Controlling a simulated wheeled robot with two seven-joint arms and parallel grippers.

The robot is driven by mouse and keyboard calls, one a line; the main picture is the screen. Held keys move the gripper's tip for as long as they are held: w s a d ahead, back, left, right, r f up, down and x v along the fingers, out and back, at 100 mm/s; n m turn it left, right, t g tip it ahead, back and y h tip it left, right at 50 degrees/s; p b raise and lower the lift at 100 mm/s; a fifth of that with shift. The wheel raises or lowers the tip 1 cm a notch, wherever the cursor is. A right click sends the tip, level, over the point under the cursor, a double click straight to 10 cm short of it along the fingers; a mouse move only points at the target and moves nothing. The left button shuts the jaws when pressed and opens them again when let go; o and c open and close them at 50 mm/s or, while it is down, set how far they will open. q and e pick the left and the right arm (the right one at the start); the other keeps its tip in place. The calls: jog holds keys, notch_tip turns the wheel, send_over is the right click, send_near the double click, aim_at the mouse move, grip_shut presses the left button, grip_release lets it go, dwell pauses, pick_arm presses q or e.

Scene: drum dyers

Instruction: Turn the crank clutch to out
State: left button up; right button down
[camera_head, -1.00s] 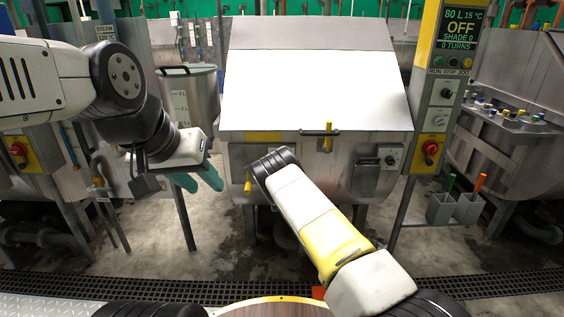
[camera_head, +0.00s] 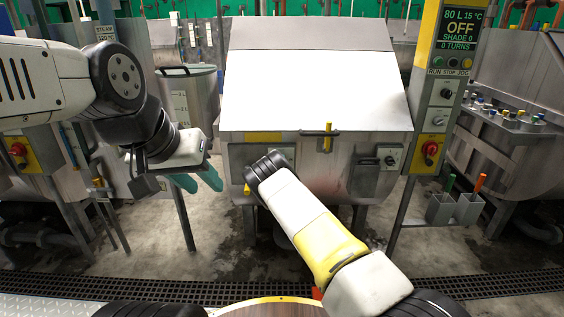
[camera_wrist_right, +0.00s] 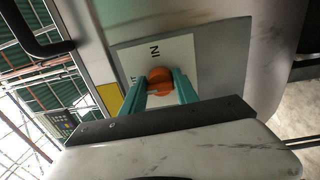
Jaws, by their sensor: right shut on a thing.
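The crank clutch shows in the right wrist view as an orange knob (camera_wrist_right: 159,77) on a pale plate (camera_wrist_right: 180,52). The plate reads "IN", and the end of another word shows at its left, partly hidden. My right gripper (camera_wrist_right: 160,90) has its teal fingers on either side of the knob and is shut on it. In the head view my right arm reaches the left part of the dye machine's front (camera_head: 338,180), and its gripper and the knob are hidden behind the arm. My left gripper (camera_head: 197,181) hangs left of the machine, fingers apart and empty.
A yellow-handled latch (camera_head: 327,138) sits at the lid's (camera_head: 315,90) lower edge. A control post (camera_head: 436,110) reading "OFF" and "0 TURNS" stands right. A yellow part (camera_head: 247,190) shows beside my right arm. A steel pot (camera_head: 190,95) stands behind my left gripper.

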jog(key=c, duration=0.9)
grip_release()
jog(key=shift+a, duration=0.1)
jog(key=shift+c, duration=0.2)
jog(key=shift+s, duration=0.1)
jog(key=s, duration=0.7)
jog(key=shift+s+f, duration=0.25)
jog(key=shift+s, duration=0.1)
